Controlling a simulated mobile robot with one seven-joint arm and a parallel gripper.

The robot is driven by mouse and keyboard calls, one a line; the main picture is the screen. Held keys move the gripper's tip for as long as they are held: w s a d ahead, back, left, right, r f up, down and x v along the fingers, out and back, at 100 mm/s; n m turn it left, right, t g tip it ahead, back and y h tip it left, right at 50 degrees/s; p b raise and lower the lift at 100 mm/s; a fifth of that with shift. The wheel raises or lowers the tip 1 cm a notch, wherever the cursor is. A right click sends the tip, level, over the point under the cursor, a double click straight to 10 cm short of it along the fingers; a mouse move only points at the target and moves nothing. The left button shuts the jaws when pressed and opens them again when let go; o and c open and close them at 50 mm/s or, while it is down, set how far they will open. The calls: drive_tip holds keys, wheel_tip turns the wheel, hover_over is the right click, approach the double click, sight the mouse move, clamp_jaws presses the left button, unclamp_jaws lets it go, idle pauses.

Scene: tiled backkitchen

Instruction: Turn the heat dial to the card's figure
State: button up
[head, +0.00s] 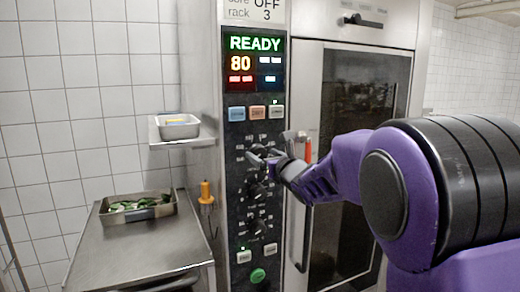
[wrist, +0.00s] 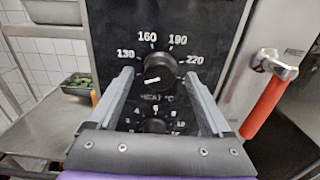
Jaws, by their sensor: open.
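The heat dial (wrist: 159,68) is a black round knob in the wrist view, with 130, 160, 190 and 220 around its top and a partly covered "HEAT °C" label below. Its white mark lies nearly level, left end slightly lower, left of the knob's middle. My gripper (wrist: 158,75) is open, one finger on each side of the dial; I cannot tell whether they touch it. In the head view my gripper (head: 267,158) is at the panel's upper knob. The card (head: 255,11) is cut off at the top; "OFF" and "rack 3" show, but no heat figure.
A second knob (wrist: 154,125) is below the heat dial. The display (head: 255,62) reads READY and 80. An orange-red handle (wrist: 264,107) is right of the panel. A steel table (head: 150,245) with a tray (head: 160,211) of greens stands left.

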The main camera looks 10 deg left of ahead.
drive_tip(key=shift+w+a, duration=0.3)
drive_tip(key=shift+w, duration=0.05)
clamp_jaws()
idle(0.4)
